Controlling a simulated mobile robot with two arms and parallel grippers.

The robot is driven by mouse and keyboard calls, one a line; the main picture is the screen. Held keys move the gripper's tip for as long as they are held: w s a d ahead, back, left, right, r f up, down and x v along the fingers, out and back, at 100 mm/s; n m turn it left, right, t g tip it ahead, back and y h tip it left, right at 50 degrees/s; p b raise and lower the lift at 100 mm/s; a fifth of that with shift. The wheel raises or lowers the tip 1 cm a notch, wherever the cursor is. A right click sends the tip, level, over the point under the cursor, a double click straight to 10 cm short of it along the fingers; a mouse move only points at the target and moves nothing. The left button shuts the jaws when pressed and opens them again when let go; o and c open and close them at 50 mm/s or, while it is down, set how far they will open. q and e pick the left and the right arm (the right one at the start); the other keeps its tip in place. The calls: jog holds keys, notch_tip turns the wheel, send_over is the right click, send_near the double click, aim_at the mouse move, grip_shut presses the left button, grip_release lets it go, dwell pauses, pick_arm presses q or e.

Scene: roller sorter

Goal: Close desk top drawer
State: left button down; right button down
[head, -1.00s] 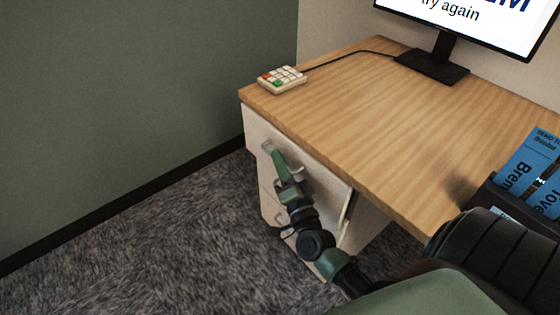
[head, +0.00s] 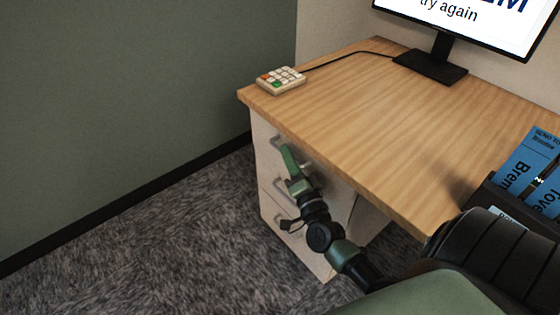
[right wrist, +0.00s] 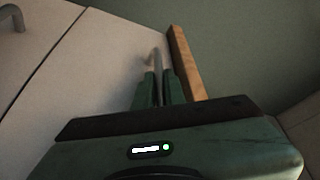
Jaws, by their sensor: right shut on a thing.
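The desk (head: 385,130) has a wood top and a pale drawer unit beneath its left end. The top drawer (head: 262,132) now looks flush, or nearly so, with the front of the unit. My right gripper (head: 285,150) is at the top drawer's metal handle (head: 276,141). In the right wrist view my right gripper (right wrist: 160,85) is shut on that handle (right wrist: 156,60), just beside the edge of the desk top (right wrist: 183,62). My left gripper is not in view.
Lower drawer handles (head: 278,186) stick out below. A keypad (head: 281,80) and a monitor (head: 432,66) stand on the desk. A dark holder with blue cards (head: 527,163) is at right. Carpet at left is clear.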

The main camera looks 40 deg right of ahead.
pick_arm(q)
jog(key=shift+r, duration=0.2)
pick_arm(e)
jog(key=shift+d, duration=0.45)
jog(key=c, duration=1.8)
grip_release()
jog(key=shift+d, duration=0.1)
jog(key=shift+o, duration=0.2)
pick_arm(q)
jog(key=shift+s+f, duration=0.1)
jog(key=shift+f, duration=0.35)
pick_arm(e)
jog(key=v, duration=0.8)
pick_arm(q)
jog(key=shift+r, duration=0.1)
pick_arm(e)
jog(key=shift+w, duration=0.1)
